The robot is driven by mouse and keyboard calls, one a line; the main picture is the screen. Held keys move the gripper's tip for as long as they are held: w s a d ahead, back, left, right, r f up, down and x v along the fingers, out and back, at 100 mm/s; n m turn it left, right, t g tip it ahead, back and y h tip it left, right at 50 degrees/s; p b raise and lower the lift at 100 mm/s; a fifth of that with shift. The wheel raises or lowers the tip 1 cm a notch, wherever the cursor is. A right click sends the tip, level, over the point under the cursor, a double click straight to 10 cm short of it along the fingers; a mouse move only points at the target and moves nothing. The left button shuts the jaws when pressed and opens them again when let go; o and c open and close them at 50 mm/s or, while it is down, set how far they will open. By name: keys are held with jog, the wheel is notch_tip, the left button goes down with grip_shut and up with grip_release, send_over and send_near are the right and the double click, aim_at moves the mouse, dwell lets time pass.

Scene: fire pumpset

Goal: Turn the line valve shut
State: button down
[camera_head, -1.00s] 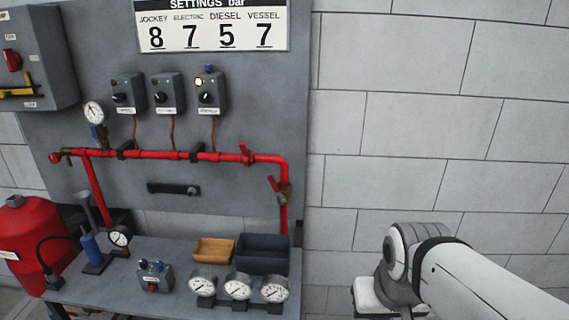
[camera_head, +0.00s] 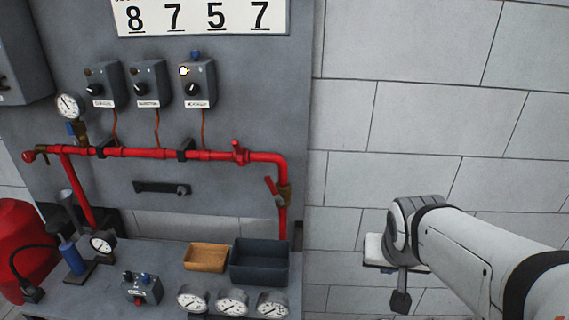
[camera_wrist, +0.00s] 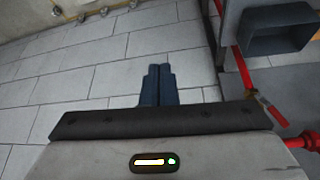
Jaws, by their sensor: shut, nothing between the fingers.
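The red pipe (camera_head: 130,153) runs across the grey panel and bends down at its right end. A valve with a red handle (camera_head: 239,152) sits on its horizontal run. A red lever (camera_head: 271,186) stands out, tilted, beside a brass valve body (camera_head: 285,193) on the vertical run. I cannot tell which one is the line valve. In the wrist view the red lever (camera_wrist: 268,107) is right of my gripper (camera_wrist: 157,68), partly hidden by the gripper body. The dark fingers are together, empty and apart from the pipe, in front of the white wall.
A wooden tray (camera_head: 206,258) and a dark bin (camera_head: 260,280) sit on the grey bench (camera_head: 190,276) below the pipe. Several gauges (camera_head: 232,302) stand at its front. A red tank (camera_head: 22,240) is at the left. The block wall (camera_head: 420,120) right of the panel is bare.

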aim_at(275, 191)
jog(key=w+a+r+m+t+y, duration=0.1)
jog(key=w+m+t, duration=0.15)
jog(key=w, duration=0.55)
jog(key=w+r+m+t, duration=0.15)
jog(key=w+t, duration=0.25)
jog(key=w, duration=0.5)
jog(key=shift+w+a+f+m+y+p, duration=0.2)
jog(key=shift+w+a+f+y, duration=0.45)
jog(key=shift+w+a+y, duration=1.95)
jog(key=shift+w+a+f+y+p, duration=0.3)
jog(key=shift+w+a+f+y, duration=0.65)
jog(key=shift+a, duration=3.1)
jog(key=shift+w+a+f+m+y+p, duration=0.1)
jog(key=shift+w+a+f+y+p, duration=0.25)
jog(key=shift+w+a+y, duration=2.2)
jog(key=h, duration=0.1)
jog(key=s+a+h, duration=0.1)
jog(key=shift+a+h, duration=0.2)
jog(key=shift+h, duration=0.1)
